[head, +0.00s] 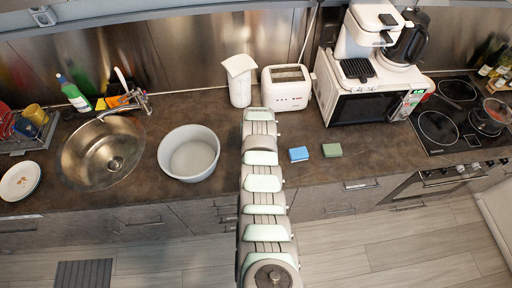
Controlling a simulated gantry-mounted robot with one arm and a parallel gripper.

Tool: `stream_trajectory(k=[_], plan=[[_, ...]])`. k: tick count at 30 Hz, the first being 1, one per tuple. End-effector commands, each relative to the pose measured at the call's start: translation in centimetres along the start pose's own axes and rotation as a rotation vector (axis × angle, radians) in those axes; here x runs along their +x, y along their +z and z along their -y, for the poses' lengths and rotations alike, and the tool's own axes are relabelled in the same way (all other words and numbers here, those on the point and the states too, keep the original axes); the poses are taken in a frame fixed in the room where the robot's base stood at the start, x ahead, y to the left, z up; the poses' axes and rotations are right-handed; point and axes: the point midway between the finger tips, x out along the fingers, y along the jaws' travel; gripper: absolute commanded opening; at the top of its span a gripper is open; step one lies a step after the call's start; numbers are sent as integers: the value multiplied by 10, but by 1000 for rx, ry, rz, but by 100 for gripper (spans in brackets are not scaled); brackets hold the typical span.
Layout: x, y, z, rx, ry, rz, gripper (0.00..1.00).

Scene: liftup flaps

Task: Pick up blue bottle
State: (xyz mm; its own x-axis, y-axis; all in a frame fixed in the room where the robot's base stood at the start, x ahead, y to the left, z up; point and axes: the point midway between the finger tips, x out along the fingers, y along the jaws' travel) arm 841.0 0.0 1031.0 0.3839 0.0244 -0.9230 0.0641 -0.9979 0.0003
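I see no plainly blue bottle. A small upright bottle (73,95) with a green and whitish body stands behind the sink at the left; it is too small to tell its exact colours. Several dark bottles (492,62) stand at the far right, by the stove. My arm reaches up the middle of the view over the counter, and its far end is in front of the white toaster. My gripper is not visible, hidden by or beyond the arm. No bottle is near the visible end of the arm.
A round sink (103,150) and a white pot (189,153) are left of my arm. A white container (240,80) and toaster (286,88) stand behind it. A blue sponge (298,154) and green sponge (332,150) lie right of it. A microwave (365,105) stands further right.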

Motion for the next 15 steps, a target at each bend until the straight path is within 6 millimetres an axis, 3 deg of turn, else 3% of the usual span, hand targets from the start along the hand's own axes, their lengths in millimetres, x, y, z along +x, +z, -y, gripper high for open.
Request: stream_trajectory(k=[3, 15], plan=[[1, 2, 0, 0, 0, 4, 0], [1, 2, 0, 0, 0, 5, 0]])
